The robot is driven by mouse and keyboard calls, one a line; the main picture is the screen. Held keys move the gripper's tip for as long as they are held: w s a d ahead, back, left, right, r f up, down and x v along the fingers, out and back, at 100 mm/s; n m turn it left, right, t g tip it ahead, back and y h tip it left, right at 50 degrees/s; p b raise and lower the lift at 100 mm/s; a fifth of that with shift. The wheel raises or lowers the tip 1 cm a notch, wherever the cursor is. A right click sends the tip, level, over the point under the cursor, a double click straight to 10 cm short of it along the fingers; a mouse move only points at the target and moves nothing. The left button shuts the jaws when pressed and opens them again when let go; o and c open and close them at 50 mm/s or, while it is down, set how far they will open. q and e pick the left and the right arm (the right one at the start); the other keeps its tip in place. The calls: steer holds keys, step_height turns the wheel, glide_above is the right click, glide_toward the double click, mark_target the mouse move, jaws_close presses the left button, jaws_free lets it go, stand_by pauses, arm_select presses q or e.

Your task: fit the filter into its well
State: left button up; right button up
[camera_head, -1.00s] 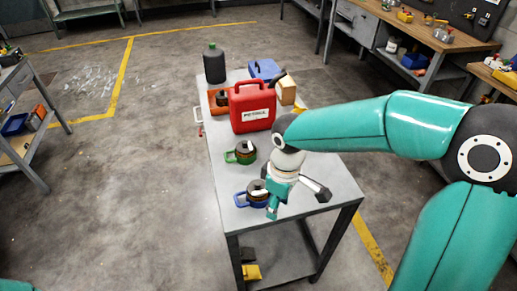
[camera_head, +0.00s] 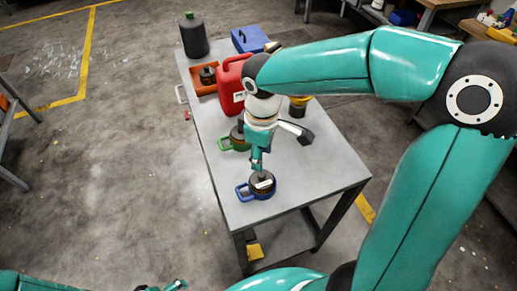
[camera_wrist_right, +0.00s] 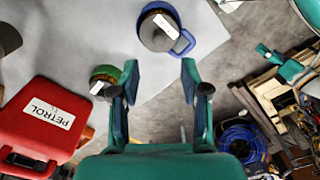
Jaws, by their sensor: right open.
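Two round dark-topped parts with white tags stand on the grey table (camera_head: 325,178): one with a blue handle (camera_head: 262,187) near the front, one with a green handle (camera_head: 233,141) behind it. I cannot tell which is the filter. An orange holder (camera_head: 204,88) with a dark round part in it sits farther back. My right gripper (camera_head: 281,150) is open and empty above the table by the blue-handled part. In the right wrist view the blue part (camera_wrist_right: 158,28) lies beyond the open fingers (camera_wrist_right: 160,72); the green one (camera_wrist_right: 104,76) is partly behind one finger. My left gripper (camera_head: 172,286) barely shows at the bottom edge.
A red petrol can (camera_head: 232,84) stands beside the orange holder. A dark bottle (camera_head: 193,36) and a blue box (camera_head: 249,39) are at the table's back. A yellow-and-dark thing (camera_head: 298,104) is partly hidden under my right arm. The table's front right is clear.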

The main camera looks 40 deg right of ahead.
mark_target(262, 174)
step_height(262, 174, down, 9)
steer(key=b, duration=0.6)
steer(key=shift+b, duration=0.35)
steer(key=shift+r, duration=0.15)
jaws_close()
